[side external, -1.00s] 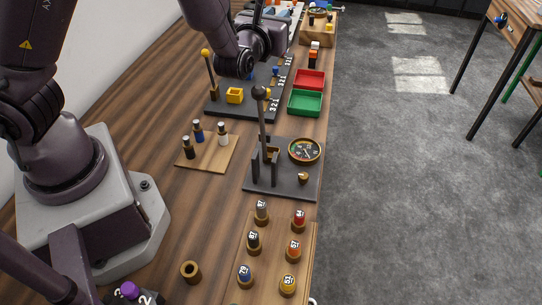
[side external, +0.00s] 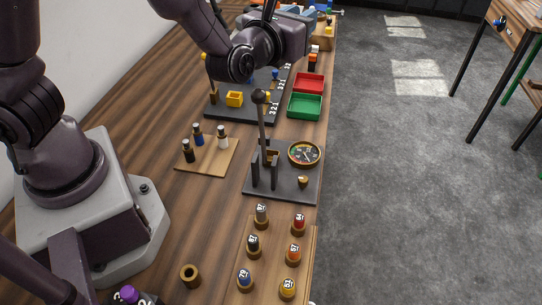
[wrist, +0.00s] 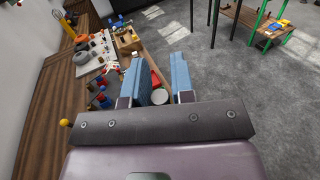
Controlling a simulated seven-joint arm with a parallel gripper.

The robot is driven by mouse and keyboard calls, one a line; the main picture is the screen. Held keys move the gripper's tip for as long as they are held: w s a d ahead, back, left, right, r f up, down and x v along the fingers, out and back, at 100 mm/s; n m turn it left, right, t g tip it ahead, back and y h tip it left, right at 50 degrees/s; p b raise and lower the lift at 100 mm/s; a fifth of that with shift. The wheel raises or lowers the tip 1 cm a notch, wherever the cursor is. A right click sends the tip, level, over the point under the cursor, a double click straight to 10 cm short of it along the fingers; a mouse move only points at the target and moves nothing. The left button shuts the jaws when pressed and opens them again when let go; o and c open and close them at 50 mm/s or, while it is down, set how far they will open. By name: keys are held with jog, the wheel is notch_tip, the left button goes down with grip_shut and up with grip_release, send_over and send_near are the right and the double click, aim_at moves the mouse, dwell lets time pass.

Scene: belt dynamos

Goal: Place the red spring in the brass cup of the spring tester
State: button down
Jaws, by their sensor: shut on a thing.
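My gripper (wrist: 158,80) is at the far side of the table. Its two blue fingers are shut on the red spring (wrist: 155,80), which shows as a little red and a pale round end between them. In the side external view the fingers and the spring are hidden by my wrist. The spring tester (side external: 285,190) is a dark plate with an upright ball-topped lever (side external: 262,125) and a round dial (side external: 304,153). Its small brass cup (side external: 303,181) is near the right edge and looks empty. My gripper is beyond and above the tester, apart from it.
A wooden board (side external: 222,160) holds black, blue and white pieces left of the tester. Numbered coloured pegs stand on a near board (side external: 270,255). Red (side external: 309,83) and green (side external: 305,106) trays lie beyond the tester. A brass ring (side external: 190,275) sits on bare wood.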

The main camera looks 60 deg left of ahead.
jog(key=s+a+f+n+g+y, duration=0.3)
jog(key=a+n+g+y, duration=0.25)
jog(key=a, duration=0.35)
jog(key=s+a+f+n+g+y, duration=0.35)
jog(key=a+g+y, duration=0.2)
jog(key=a, duration=0.35)
jog(key=s+a+f+n+g+h, duration=0.1)
jog(key=s+f+n+g+h, duration=0.3)
jog(key=s+n+g, duration=0.5)
jog(key=s+a+f+n+g+h, duration=0.1)
jog(key=s+f+n+g+h, duration=0.35)
jog(key=g, duration=0.65)
jog(key=s+d+f+n+g+h, duration=0.15)
jog(key=d+n+g+h, duration=0.25)
jog(key=d+n+h, duration=0.4)
notch_tip(320, 180, up, 8)
jog(key=n+t+h, duration=1.8)
jog(key=n+h, duration=0.1)
send_over(286, 157)
jog(key=s+d, duration=0.1)
jog(key=s, duration=0.3)
notch_tip(286, 157, down, 17)
jog(key=shift+w+d+f, duration=0.1)
jog(key=shift+d+f, duration=0.05)
jog(key=shift+f, duration=0.05)
